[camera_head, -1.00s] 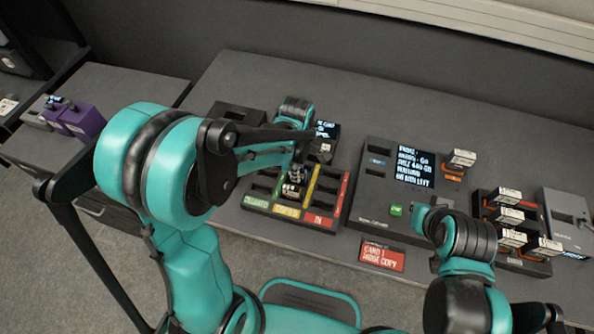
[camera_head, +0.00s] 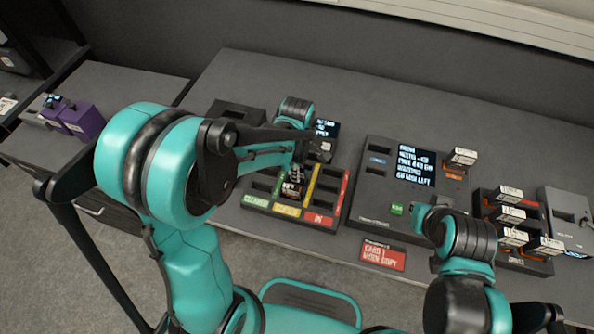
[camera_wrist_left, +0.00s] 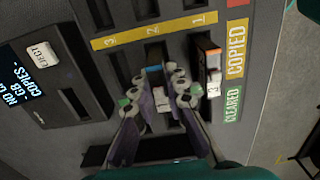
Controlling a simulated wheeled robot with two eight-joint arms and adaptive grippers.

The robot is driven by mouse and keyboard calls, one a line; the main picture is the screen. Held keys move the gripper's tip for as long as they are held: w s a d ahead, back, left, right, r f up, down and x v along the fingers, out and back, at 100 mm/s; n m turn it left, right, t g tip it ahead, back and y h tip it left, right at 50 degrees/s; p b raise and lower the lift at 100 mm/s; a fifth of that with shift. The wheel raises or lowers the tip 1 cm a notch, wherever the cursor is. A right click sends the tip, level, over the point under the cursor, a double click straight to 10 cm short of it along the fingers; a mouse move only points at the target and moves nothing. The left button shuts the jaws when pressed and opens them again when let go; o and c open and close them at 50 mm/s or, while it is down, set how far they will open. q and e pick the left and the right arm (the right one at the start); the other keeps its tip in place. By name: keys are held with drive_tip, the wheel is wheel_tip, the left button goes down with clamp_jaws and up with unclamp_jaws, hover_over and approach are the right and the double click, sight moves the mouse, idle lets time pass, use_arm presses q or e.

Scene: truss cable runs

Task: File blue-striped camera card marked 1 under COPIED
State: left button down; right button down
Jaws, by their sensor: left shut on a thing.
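My left gripper (camera_wrist_left: 160,102) is shut on a camera card (camera_wrist_left: 161,98) with a blue stripe and white label. It holds the card over the middle slot, marked 2, of the COPIED row. I cannot tell whether the card is in the slot, and its number is not readable. An orange-striped card (camera_wrist_left: 213,70) stands in the row's slot marked 1. The yellow COPIED label (camera_wrist_left: 236,48) lies between red and green CLEARED (camera_wrist_left: 232,105) labels. In the head view the left gripper (camera_head: 297,178) is above the sorting tray (camera_head: 331,222). My right gripper's fingers are not visible.
A copy station (camera_head: 370,211) with a lit screen (camera_head: 415,167) and an orange-banded card (camera_head: 460,160) stands right of the tray. A rack of several cards (camera_head: 510,216) is farther right. A red sign (camera_head: 383,256) lies in front. Purple boxes (camera_head: 83,121) sit at left.

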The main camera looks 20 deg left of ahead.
use_arm(q)
drive_tip(key=shift+f+b, duration=0.35)
idle(0.6)
drive_tip(key=c, duration=1.5)
unclamp_jaws()
drive_tip(key=shift+o, duration=0.5)
drive_tip(key=shift+o, duration=1.3)
drive_tip(key=shift+r, duration=0.1)
wheel_tip(320, 180, up, 8)
drive_tip(key=p, duration=0.6)
drive_tip(key=shift+f, duration=0.25)
drive_tip(key=shift+f, duration=0.1)
